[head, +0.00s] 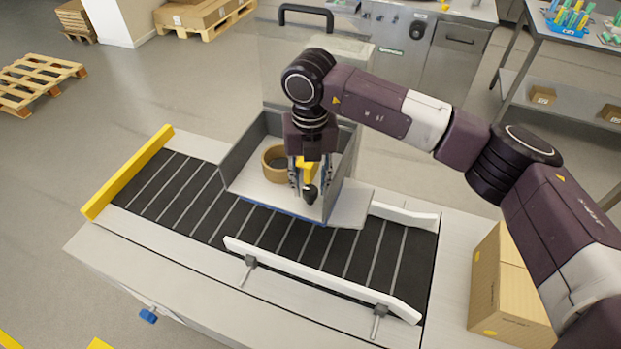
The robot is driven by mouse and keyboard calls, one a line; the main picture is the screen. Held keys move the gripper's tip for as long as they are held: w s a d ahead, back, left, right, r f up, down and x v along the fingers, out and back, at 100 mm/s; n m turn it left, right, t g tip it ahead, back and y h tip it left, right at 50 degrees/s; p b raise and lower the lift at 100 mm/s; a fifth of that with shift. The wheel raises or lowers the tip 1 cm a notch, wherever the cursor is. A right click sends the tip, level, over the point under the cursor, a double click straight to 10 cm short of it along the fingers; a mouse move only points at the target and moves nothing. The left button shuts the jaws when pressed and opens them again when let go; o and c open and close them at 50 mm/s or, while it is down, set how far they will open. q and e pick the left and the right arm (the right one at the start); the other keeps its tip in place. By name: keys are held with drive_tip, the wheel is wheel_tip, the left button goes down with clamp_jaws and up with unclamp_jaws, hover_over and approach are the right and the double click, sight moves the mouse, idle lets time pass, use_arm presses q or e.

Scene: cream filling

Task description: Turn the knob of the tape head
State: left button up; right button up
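The tape head (240,152) is a grey open-topped housing above the conveyor. Inside it are a tan tape roll (270,163) and a yellow part (308,170). A small black knob (310,194) shows at the front of the yellow part. My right gripper (311,190) points down into the housing from above. Its two fingers are spread, one on each side of the yellow part and the knob, with gaps beside the knob. Whether a finger touches anything is too small to tell. My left gripper is not in view.
The black conveyor (180,200) has a yellow end bar (128,172) and white side rails (320,278). A cardboard box (500,285) stands at the right near my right arm. A steel cabinet (400,75) is behind. Pallets (38,80) lie on the floor at left.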

drive_tip(key=shift+f, duration=0.45)
drive_tip(key=c, duration=0.9)
drive_tip(key=shift+f+n+b, duration=0.15)
drive_tip(key=shift+n+b, duration=0.15)
drive_tip(key=shift+b, duration=0.4)
drive_tip(key=n+b, duration=0.7)
drive_tip(key=b, duration=0.3)
drive_tip(key=shift+a+f, duration=0.1)
drive_tip(key=n+b, duration=0.3)
drive_tip(key=n, duration=0.1)
drive_tip(key=shift+n+b, duration=0.3)
drive_tip(key=n, duration=0.1)
drive_tip(key=n+b, duration=0.1)
drive_tip(key=shift+r+n, duration=0.25)
drive_tip(key=shift+n, duration=0.05)
use_arm(q)
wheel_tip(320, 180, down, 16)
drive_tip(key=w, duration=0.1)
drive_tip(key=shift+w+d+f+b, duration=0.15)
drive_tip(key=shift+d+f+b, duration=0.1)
drive_tip(key=shift+b, duration=0.15)
use_arm(e)
drive_tip(key=shift+n, duration=1.5)
drive_tip(key=shift+r, duration=0.1)
